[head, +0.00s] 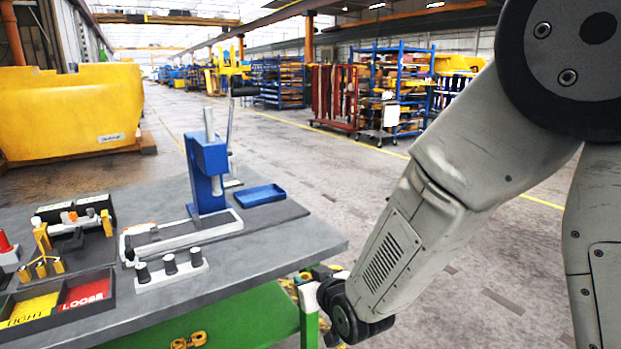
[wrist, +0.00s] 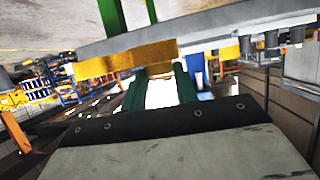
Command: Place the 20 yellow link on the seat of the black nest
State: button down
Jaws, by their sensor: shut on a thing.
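My gripper (wrist: 160,74) shows in the wrist view as two dark green fingers, shut on a yellow link (wrist: 118,62) across their tips. In the head view my arm hides most of the gripper, and yellow pieces (head: 318,270) show beside it at the table's right front edge. No number on the held link can be read. A black block (head: 75,211) with white and orange pieces in it stands at the left of the table. I cannot tell whether it is the black nest, and its seat is not clear.
A blue press (head: 207,168) stands mid-table, with a blue tray (head: 260,195) to its right. Another yellow piece (head: 188,341) is on the green table frame.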

jog(key=w+d+f+m+t+h, duration=0.1)
jog(key=w+d+f+m+h, duration=0.15)
jog(key=d, duration=0.65)
jog(key=w+d+f+m+h, duration=0.15)
jog(key=d+f, duration=0.25)
jog(key=d, duration=0.5)
jog(key=w+d+f+m+t+h, duration=0.1)
jog(key=w+d+f+h, duration=0.15)
jog(key=d, duration=0.65)
jog(key=s+f, duration=0.5)
jog(key=f, duration=0.2)
jog(key=shift+a+f, duration=0.15)
jog(key=shift+f, duration=0.15)
jog(key=shift+w+y, duration=0.1)
jog(key=shift+y, duration=0.15)
